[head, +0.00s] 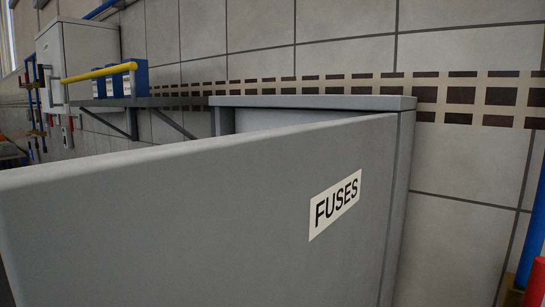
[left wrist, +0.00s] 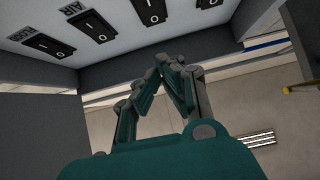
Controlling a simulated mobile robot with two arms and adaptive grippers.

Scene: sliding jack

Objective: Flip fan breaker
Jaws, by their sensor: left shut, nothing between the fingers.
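A grey fuse box (head: 310,102) is fixed to the tiled wall in the head view. Its door (head: 200,200), with a "FUSES" label (head: 335,205), stands ajar and hides the inside. The left wrist view shows a light panel with several black rocker switches, among them a far-left one (left wrist: 50,46), a second (left wrist: 97,25) and a third (left wrist: 150,12). A label that seems to read "AIR" (left wrist: 72,10) is upside down; no fan label is readable. My left gripper (left wrist: 166,62) is shut and empty, below the switches and apart from them. My right gripper is not in view.
Grey box walls (left wrist: 35,130) stand close around my left gripper. In the head view a wall shelf (head: 150,102) carries blue items and a yellow bar (head: 95,73) at the left. A blue pipe (head: 528,240) runs at the right edge.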

